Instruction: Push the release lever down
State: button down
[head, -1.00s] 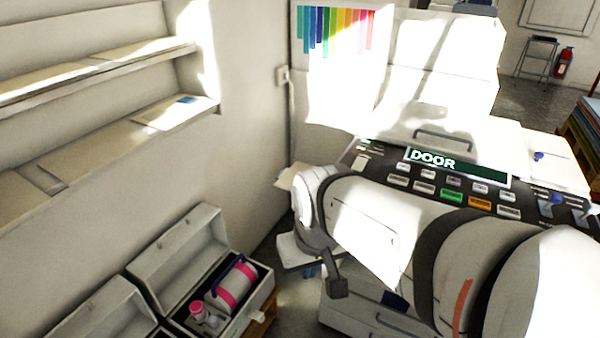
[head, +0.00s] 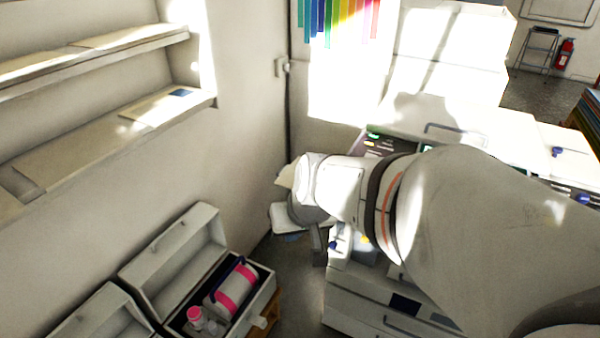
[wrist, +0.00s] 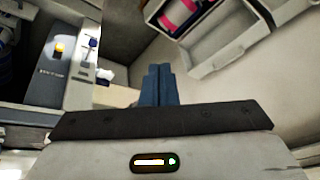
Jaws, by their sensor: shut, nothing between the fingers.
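A pale panel on the machine's side shows at the left of the wrist view, with a small blue lever (wrist: 93,43) on a slot and a yellow button (wrist: 58,49) beside it. The lever also shows in the head view (head: 335,244), just right of my wrist. The lettering is too small to read, so I cannot confirm that it is the release lever. My gripper (wrist: 158,70) has its blue fingers together and empty. It points past the panel, right of the lever and apart from it. My arm hides most of the machine's top.
An open case (head: 178,262) with a pink-banded white bottle (head: 234,287) stands on the floor side at left. Wall shelves (head: 100,130) are at upper left. The machine's drawers (head: 375,310) lie below my arm. Other blue knobs (head: 557,152) show at right.

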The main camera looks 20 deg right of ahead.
jog(key=w+d+f+m+t+h+b, duration=0.2)
jog(key=w+d+f+m+t+b, duration=0.15)
jog(key=w+d+f, duration=0.4)
jog(key=d+f+m+h+b, duration=0.2)
jog(key=d+f+h, duration=0.1)
jog(key=d, duration=0.5)
jog(key=w+d+f+m+g+h+b, duration=0.1)
jog(key=d+f+m+h+b, duration=0.2)
jog(key=d+f, duration=0.3)
jog(key=d, duration=0.3)
jog(key=shift+w+h, duration=0.25)
jog(key=shift+h, duration=0.05)
jog(key=shift+g, duration=0.25)
jog(key=b+x, duration=0.4)
jog(key=x, duration=0.6)
jog(key=shift+f+b, duration=0.2)
jog(key=shift+b, duration=0.15)
jog(key=shift+s+a+f+b, duration=0.15)
jog(key=shift+a+f+b, duration=0.1)
jog(key=shift+f+b, duration=0.25)
jog(key=shift+s+a+f+b, duration=0.2)
jog(key=shift+f+b, duration=0.1)
jog(key=shift+f, duration=0.3)
jog(key=shift+s+a+f, duration=0.15)
jog(key=shift+a+f, duration=0.1)
jog(key=shift+f, duration=0.2)
